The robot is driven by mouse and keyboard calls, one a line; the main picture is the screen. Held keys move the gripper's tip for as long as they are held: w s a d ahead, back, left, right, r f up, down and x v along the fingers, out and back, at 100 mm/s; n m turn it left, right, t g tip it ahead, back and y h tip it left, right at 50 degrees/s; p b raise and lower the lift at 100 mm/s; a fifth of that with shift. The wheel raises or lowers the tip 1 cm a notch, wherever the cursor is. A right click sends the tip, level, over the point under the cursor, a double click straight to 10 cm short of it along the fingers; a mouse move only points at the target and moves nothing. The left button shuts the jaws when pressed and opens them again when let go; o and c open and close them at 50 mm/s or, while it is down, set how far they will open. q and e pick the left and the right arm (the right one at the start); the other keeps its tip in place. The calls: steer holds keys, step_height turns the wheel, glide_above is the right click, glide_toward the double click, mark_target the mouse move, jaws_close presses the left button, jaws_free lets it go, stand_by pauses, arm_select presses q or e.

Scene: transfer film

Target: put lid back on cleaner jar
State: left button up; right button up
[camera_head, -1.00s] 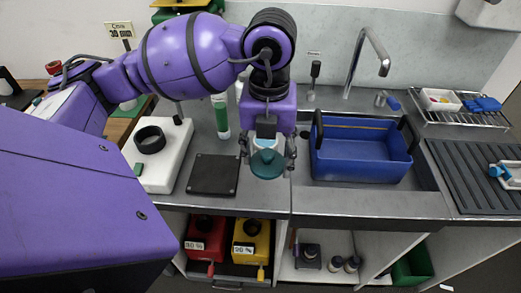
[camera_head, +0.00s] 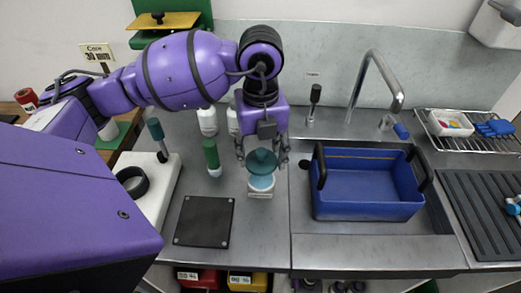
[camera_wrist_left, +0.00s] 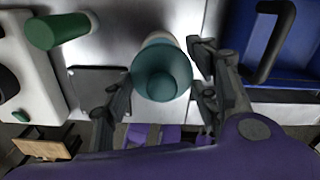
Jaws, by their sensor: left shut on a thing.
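The teal domed lid (camera_head: 261,160) is between the fingers of my left gripper (camera_head: 262,158), which is shut on it. The lid also shows from above in the left wrist view (camera_wrist_left: 162,75), with a gripper finger on either side. The cleaner jar (camera_head: 261,185), pale with a blue band, stands upright on the counter directly below the lid. In the left wrist view, part of the jar (camera_wrist_left: 160,40) shows past the lid's edge. Whether the lid touches the jar's rim is hidden. My right gripper is not in view.
A green-capped bottle (camera_head: 212,158) stands left of the jar, with white bottles behind. A black square mat (camera_head: 203,221) lies front left. The blue tub (camera_head: 368,185) sits close on the right. A white block (camera_head: 150,190) stands at the left.

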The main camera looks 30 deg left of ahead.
mark_target(260, 163)
arm_select(q)
steer(key=shift+f+b, duration=0.35)
steer(key=shift+f, duration=0.55)
steer(key=shift+f+b, duration=0.5)
steer(key=shift+f, duration=0.4)
steer(key=shift+f+b, duration=0.45)
steer(key=shift+f, duration=0.75)
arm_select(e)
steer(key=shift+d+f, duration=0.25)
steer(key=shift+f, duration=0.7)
arm_select(q)
steer(key=shift+r, duration=0.1)
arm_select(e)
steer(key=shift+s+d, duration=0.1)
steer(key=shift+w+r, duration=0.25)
arm_select(q)
steer(key=shift+f, duration=0.2)
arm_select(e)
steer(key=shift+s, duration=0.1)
arm_select(q)
steer(key=shift+p, duration=0.3)
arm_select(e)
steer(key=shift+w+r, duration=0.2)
